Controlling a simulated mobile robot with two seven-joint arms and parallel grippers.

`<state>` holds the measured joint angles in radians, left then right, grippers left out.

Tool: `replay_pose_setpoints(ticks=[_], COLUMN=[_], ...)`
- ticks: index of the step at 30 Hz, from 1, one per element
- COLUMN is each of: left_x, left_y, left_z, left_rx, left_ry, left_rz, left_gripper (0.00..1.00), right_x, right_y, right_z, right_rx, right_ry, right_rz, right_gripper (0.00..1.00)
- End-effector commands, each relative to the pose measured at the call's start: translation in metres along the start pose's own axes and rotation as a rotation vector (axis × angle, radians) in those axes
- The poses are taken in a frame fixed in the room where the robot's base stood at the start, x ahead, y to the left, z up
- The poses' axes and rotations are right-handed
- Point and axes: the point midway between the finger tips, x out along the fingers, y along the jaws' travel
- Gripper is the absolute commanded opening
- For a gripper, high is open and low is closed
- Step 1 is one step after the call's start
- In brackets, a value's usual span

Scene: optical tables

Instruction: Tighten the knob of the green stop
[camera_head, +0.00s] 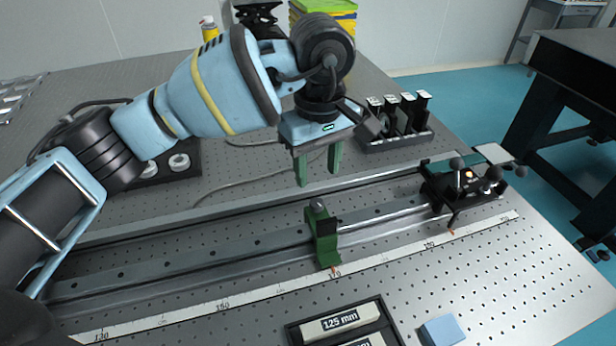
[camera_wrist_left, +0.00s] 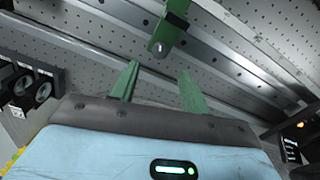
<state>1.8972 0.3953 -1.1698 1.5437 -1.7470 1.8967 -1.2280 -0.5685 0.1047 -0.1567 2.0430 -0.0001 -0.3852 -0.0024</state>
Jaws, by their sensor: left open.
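The green stop (camera_head: 325,248) sits on the metal rail (camera_head: 190,258), near the ruler strip along its front. Its knob (camera_head: 317,204) is a small grey ball-like piece on top. In the left wrist view the green stop (camera_wrist_left: 176,12) shows at the top, with its knob (camera_wrist_left: 160,48) facing the camera. My left gripper (camera_head: 318,184) is open and empty, with its green fingers pointing down above and behind the knob, apart from it. In the left wrist view the open fingers (camera_wrist_left: 158,76) point toward the knob, with a gap between. My right gripper is not in view.
A black carriage with several round knobs (camera_head: 465,185) stands on the rail to the right. A rack of black-framed optics (camera_head: 400,120) is behind it. A tray labelled 125 mm (camera_head: 340,322) and a blue block (camera_head: 442,330) lie in front of the rail.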

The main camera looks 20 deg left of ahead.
Motion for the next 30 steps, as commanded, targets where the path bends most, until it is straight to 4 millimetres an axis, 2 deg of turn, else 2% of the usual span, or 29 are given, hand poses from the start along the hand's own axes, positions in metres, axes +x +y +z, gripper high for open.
replay_pose_setpoints(ticks=[10,24,30], left_x=[0.005,0.067,0.078], left_y=[0.0,-0.001,0.0], left_z=[0.0,0.0,0.0], left_rx=[0.0,-0.001,0.0], left_ry=[-0.001,-0.001,0.0], left_rz=[-0.001,-0.002,0.0], left_gripper=[0.46,0.46,0.46], right_x=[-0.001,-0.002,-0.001], right_y=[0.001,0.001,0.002], right_z=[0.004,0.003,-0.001], right_rx=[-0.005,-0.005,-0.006], right_ry=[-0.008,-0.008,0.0], right_rz=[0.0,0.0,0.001], right_gripper=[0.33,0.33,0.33])
